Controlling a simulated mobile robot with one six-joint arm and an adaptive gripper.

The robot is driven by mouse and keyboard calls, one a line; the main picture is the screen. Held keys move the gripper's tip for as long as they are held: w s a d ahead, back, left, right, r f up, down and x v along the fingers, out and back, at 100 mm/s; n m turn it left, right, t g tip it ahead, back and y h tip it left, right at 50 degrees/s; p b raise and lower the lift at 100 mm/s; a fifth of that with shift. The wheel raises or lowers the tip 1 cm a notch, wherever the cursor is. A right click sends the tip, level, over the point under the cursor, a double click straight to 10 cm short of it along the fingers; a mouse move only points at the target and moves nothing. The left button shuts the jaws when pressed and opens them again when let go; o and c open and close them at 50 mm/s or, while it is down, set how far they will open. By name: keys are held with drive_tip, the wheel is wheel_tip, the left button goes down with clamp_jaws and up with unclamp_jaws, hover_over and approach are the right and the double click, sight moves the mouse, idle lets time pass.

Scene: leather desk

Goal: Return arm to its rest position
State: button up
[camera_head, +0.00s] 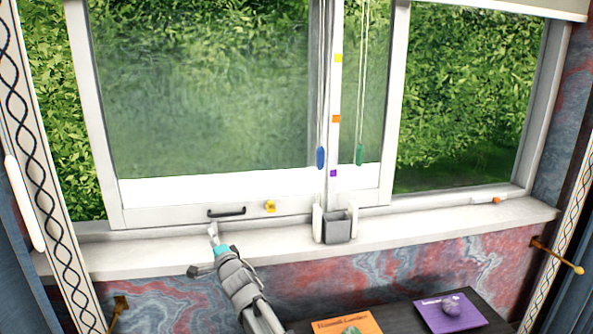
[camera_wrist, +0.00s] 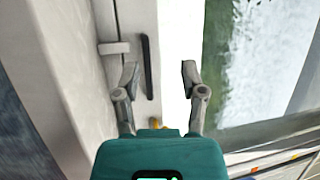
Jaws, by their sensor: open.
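My gripper (camera_head: 204,249) is in front of the window sill at the left of centre, at the end of my grey arm, which reaches up from the bottom edge. In the wrist view my gripper (camera_wrist: 160,76) has its two grey fingers spread apart with nothing held. The black window handle (camera_head: 227,212) is on the lower rail of the window, above and a little right of my gripper. In the wrist view the handle (camera_wrist: 147,68) appears between the fingers, nearer the left one; I see no clear contact.
The white sill (camera_head: 420,232) runs across the view with a grey box (camera_head: 337,228) near its middle. A yellow piece (camera_head: 270,206) is right of the handle. Blue (camera_head: 320,158) and green (camera_head: 359,154) cord pulls hang above. A dark table (camera_head: 399,321) with booklets stands at lower right.

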drive_tip(key=s+d+f+n+g+h+p, duration=0.1)
drive_tip(key=d+f+g+h+p, duration=0.15)
drive_tip(key=d, duration=0.65)
drive_tip(key=s+d+f+n+g+h+p, duration=0.1)
drive_tip(key=d+f+h+p, duration=0.2)
drive_tip(key=d, duration=0.5)
drive_tip(key=d+f+n+g+h+p, duration=0.1)
drive_tip(key=d+g+h+p, duration=0.1)
drive_tip(key=d+h, duration=0.5)
drive_tip(key=s+d+n+g+y+p, duration=0.1)
drive_tip(key=s+d+n+g+p, duration=0.6)
drive_tip(key=s+d+g, duration=0.4)
drive_tip(key=s+d, duration=0.6)
drive_tip(key=s, duration=0.4)
drive_tip(key=shift+d+f, duration=0.2)
drive_tip(key=shift+d, duration=0.15)
